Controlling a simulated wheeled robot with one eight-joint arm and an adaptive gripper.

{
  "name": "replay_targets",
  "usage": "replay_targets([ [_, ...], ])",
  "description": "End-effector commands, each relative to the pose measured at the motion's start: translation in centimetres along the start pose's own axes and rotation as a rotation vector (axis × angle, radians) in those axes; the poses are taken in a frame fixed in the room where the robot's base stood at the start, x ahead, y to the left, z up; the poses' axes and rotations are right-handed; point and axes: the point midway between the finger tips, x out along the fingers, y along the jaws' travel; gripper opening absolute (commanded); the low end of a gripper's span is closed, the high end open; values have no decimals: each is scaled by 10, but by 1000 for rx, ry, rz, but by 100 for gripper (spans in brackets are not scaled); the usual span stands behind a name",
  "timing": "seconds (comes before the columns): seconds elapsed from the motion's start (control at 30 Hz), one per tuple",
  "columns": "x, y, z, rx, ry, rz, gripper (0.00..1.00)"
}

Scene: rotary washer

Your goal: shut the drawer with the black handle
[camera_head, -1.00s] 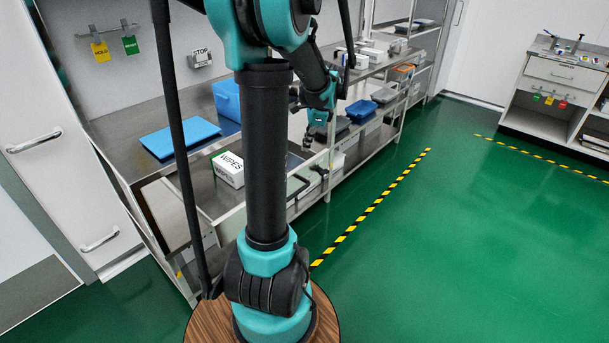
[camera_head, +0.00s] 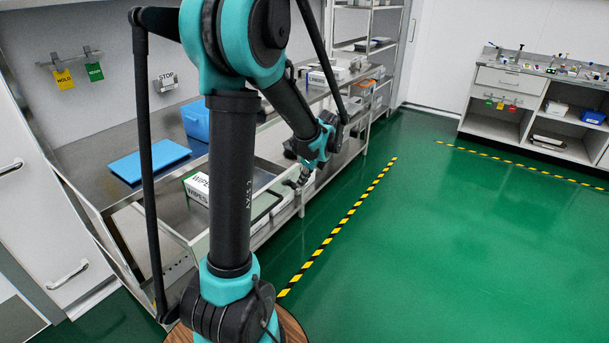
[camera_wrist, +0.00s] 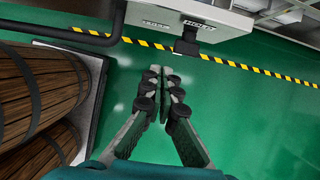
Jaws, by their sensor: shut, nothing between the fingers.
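The drawer (camera_head: 270,171) stands open from the bench in the head view, partly hidden by my arm. A black handle (camera_head: 266,207) runs along its front. My gripper (camera_head: 299,184) is shut and empty, close to the right end of the drawer front. I cannot tell whether it touches. In the wrist view my gripper (camera_wrist: 165,82) points over green floor with its fingertips together. A pale panel (camera_wrist: 180,12) with small labels shows beyond the tips; I cannot tell whether it is the drawer front.
A white WIPES box (camera_head: 196,189) is beside the drawer opening, partly behind my arm. A blue mat (camera_head: 150,161) and a blue bin (camera_head: 196,122) are on the bench. Open green floor (camera_head: 400,270) lies right of a yellow-black floor stripe (camera_head: 345,222).

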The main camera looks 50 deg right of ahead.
Motion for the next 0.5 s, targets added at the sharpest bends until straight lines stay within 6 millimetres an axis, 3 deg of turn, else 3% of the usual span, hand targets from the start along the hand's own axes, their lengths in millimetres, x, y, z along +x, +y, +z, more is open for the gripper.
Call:
replay_targets([
  [0.2,41,0,0,-2,0,1,0],
  [0.5,52,0,34,-2,0,1,0],
])
